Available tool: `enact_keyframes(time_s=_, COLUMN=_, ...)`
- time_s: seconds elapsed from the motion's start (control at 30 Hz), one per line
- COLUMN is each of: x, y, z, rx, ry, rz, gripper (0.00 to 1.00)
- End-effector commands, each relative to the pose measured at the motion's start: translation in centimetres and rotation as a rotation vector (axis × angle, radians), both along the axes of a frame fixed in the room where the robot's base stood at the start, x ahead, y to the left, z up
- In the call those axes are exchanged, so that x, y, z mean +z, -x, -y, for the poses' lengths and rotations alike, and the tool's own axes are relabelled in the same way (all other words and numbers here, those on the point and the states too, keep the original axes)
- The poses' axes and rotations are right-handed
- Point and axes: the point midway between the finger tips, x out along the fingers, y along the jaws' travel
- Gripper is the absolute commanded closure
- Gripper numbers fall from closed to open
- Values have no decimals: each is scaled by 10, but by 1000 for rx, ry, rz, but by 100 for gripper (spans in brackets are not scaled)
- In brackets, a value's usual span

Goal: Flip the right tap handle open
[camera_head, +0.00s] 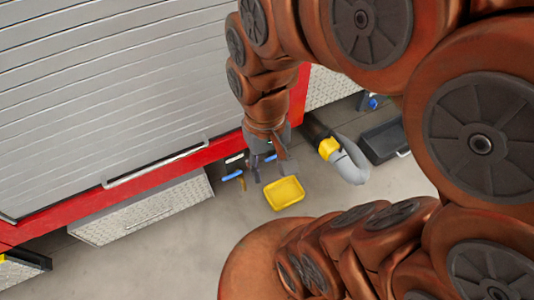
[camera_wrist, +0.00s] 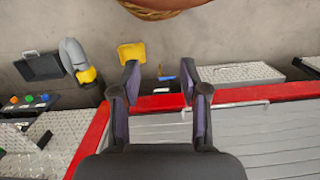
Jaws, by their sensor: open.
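Two small blue handles show low on the red-edged front in the head view. The left blue handle (camera_head: 232,175) is left of my gripper (camera_head: 268,166), and the right blue handle (camera_head: 271,158) is close beside its fingers, partly hidden. In the wrist view, my gripper (camera_wrist: 159,72) is open, with its two dark fingers apart. One blue handle (camera_wrist: 167,78) shows in the gap between them, farther off. I cannot tell which of the two it is. No contact between fingers and handle is visible.
A yellow tray (camera_head: 285,193) lies just below my gripper in the head view. A grey bent hose with a yellow collar (camera_head: 328,147) and a dark open case (camera_head: 384,142) are to the right. A silver shutter (camera_head: 110,80) fills the left. The concrete floor is clear in front.

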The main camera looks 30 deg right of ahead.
Motion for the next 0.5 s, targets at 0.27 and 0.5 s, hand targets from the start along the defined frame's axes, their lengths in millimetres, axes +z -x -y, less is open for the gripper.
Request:
enact_keyframes(time_s=0.27, x=-104, y=-86, z=23, rx=-307, ry=5, rz=55, gripper=56)
enact_keyframes(time_s=0.5, x=-187, y=-155, z=56, rx=-579, ry=6, rz=102, gripper=56)
